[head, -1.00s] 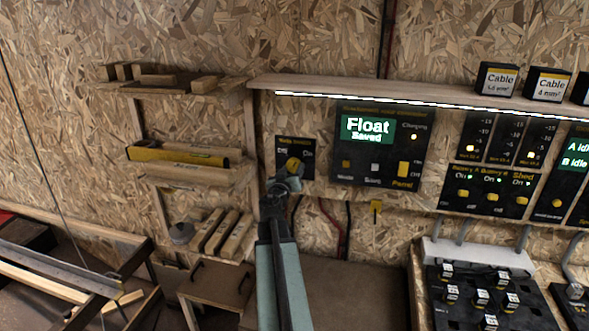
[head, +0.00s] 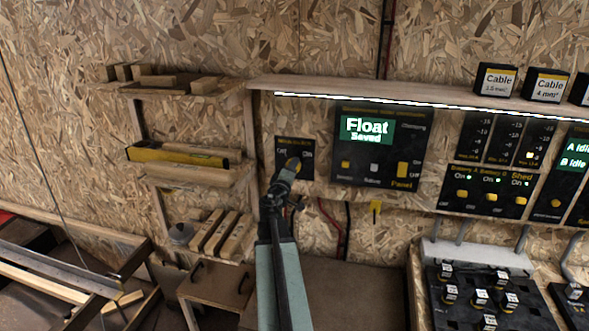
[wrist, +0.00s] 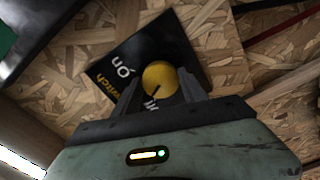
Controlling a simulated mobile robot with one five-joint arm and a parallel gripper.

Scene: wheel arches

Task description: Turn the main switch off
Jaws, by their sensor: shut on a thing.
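The main switch is a black plate (head: 307,170) with a yellow knob (head: 292,163) on the wooden wall, left of the Float panel. In the wrist view the knob (wrist: 160,77) sits between the two fingers of my gripper (wrist: 159,85), which is shut on it. A dark mark on the knob points down toward a partly hidden label that looks like "Off". The "On" label shows to its left in that view. In the head view my gripper (head: 287,176) covers the lower part of the plate.
A display panel (head: 345,165) reading "Float Saved" is close on the right. A shelf with a light strip (head: 400,103) runs above. Wooden shelves with a yellow level (head: 180,154) stand left. A yellow tag (head: 375,207) and cables hang below.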

